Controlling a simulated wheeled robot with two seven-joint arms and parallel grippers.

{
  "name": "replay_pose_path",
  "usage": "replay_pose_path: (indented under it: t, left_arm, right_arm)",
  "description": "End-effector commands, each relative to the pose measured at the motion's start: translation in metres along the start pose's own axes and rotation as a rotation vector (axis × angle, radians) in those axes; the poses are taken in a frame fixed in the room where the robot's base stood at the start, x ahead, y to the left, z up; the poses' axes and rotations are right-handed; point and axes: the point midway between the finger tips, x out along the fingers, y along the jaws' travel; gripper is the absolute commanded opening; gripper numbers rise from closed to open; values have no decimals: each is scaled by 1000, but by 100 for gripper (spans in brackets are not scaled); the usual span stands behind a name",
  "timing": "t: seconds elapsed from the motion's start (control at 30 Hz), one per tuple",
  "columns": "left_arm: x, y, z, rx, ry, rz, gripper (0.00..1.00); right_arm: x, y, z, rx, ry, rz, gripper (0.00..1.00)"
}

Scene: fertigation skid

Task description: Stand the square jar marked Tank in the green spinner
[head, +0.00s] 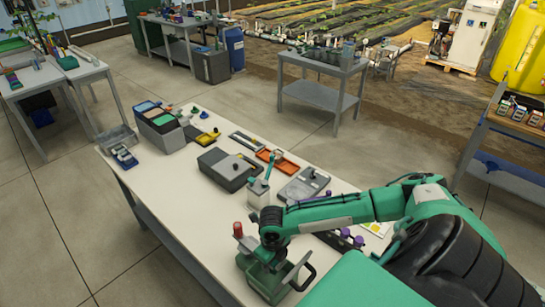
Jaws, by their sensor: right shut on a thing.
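My right gripper (269,258) hangs from the black wrist at the near end of the white bench and points down. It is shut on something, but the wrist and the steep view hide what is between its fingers. A green device (262,284) with a black loop handle is directly below it; I cannot tell whether this is the spinner. A pale square container (258,194) with a teal upright part stands just behind the wrist. No marking reading Tank is legible, so I cannot tell which thing is the jar. My left gripper is out of view.
A red-capped item (238,230) is beside the wrist. A grey box (224,169), an orange tray (270,156) and a grey tray (304,184) lie farther along the white bench (185,204). The bench's left front strip is clear.

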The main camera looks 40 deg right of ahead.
Motion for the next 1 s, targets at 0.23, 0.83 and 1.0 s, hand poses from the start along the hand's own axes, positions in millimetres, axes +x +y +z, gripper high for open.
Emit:
replay_pose_path:
  t: [0.23,0.83,1.0]
  left_arm:
    - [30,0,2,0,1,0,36]
    - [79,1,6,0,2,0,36]
    - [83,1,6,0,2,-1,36]
  right_arm:
    - [31,0,0,0,0,0,20]
    - [87,0,0,1,1,-1,20]
    - [95,0,0,0,0,0,20]
